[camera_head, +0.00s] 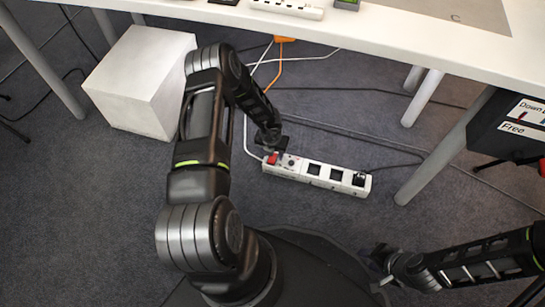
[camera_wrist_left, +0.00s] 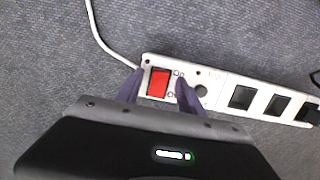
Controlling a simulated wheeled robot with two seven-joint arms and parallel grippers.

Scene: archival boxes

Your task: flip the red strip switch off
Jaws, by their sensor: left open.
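A white power strip (camera_head: 318,174) lies on the carpet below the table in the head view. It also shows in the left wrist view (camera_wrist_left: 222,90). Its red switch (camera_wrist_left: 159,83) is at the strip's left end, near the white cord; in the head view the red switch (camera_head: 272,159) shows just below my left gripper. My left gripper (camera_wrist_left: 158,88) is open, with one fingertip on each side of the red switch. I cannot tell whether the fingertips touch the strip. My right gripper (camera_head: 378,258) is low at the right, far from the strip, and its fingers are too small and dark to read.
A white box (camera_head: 140,82) stands on the floor at the left. A white table (camera_head: 420,40) spans the top, with legs near the strip's right. A dark bin (camera_head: 510,125) with labels is at the right. Cables cross the carpet behind the strip.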

